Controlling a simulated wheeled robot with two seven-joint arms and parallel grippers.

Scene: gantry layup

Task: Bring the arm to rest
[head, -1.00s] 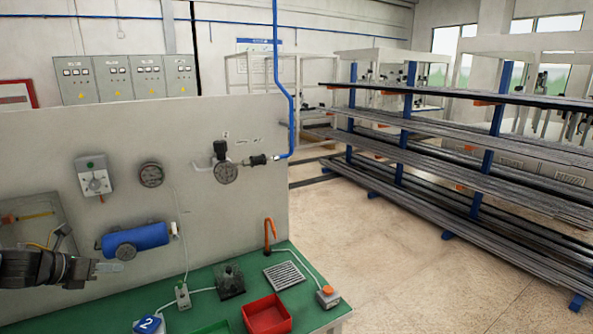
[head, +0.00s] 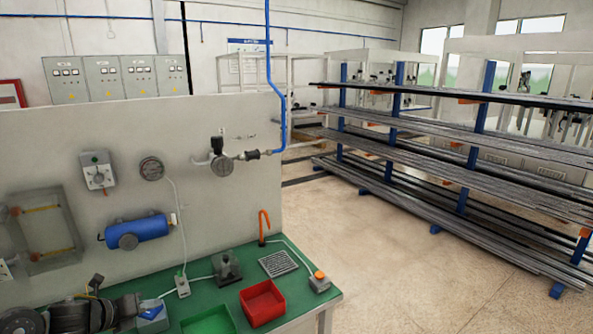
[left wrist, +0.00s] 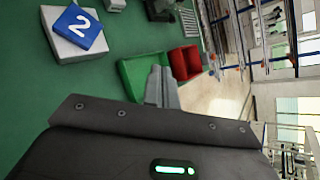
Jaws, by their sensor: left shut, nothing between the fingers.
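My left gripper (head: 138,303) is at the lower left of the head view, low over the left part of the green bench (head: 235,285). My right gripper is not in view.
A green bin (head: 208,321) and a red bin (head: 263,303) stand on the bench. A grey panel (head: 330,130) is not claimed; the upright board (head: 60,140) behind the bench carries a blue cylinder (head: 148,228) and gauges. Open floor lies right.

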